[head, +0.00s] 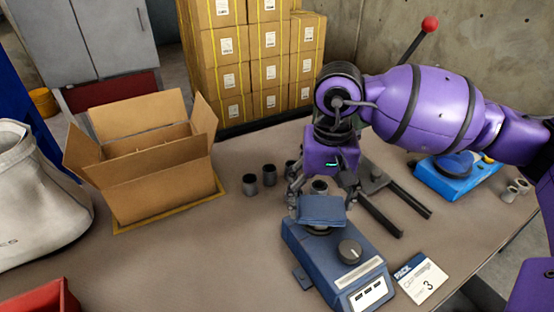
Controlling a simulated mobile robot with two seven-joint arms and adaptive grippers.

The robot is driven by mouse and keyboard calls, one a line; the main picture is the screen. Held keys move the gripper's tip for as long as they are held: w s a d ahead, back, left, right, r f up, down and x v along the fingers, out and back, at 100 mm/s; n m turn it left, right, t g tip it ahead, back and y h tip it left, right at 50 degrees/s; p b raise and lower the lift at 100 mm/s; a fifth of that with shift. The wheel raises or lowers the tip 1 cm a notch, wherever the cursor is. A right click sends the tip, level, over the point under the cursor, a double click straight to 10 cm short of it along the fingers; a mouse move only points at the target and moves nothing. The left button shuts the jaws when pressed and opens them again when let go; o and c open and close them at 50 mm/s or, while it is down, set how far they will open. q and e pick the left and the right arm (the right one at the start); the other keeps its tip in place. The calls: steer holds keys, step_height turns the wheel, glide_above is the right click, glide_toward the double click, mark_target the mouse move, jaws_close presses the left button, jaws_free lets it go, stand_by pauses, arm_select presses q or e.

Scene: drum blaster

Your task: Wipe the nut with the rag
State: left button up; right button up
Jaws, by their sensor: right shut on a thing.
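My right gripper (323,190) points down over the blue bench device (322,262) and is shut on a folded blue rag (321,211). The rag lies low over the device's round top plate, which shows only as a rim beneath it. A grey cylindrical piece (320,186) shows between the fingers, just behind the rag; I cannot tell whether it touches the rag. Any nut under the rag is hidden. My left gripper is out of view.
An open cardboard box (160,184) stands at left, beside a pale sack (38,200). A red bin (40,300) is at lower left. A brighter blue device (452,178) and two light cylinders (509,194) are at right.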

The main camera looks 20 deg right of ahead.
steer(key=shift+f, duration=0.2)
steer(key=shift+s, duration=0.1)
steer(key=shift+s+d, duration=0.25)
steer(key=shift+d, duration=0.25)
steer(key=shift+s+d, duration=0.2)
steer(key=shift+d, duration=0.3)
steer(key=shift+w+a+b, duration=0.2)
steer(key=shift+w+a, duration=0.15)
steer(key=shift+a, duration=0.3)
steer(key=shift+w+a+b, duration=0.15)
steer(key=shift+w+a, duration=0.15)
steer(key=shift+a, duration=0.4)
steer(key=shift+w+a+b, duration=0.2)
steer(key=shift+w+a, duration=0.15)
steer(key=shift+a, duration=0.3)
steer(key=shift+s+d+b, duration=0.1)
steer(key=shift+s+d, duration=0.25)
steer(key=shift+d, duration=0.3)
steer(key=shift+s+d+b, duration=0.1)
steer(key=shift+s+d, duration=0.2)
steer(key=shift+d, duration=0.4)
steer(key=shift+s+d+b, duration=0.1)
steer(key=shift+s+d, duration=0.25)
steer(key=shift+d, duration=0.3)
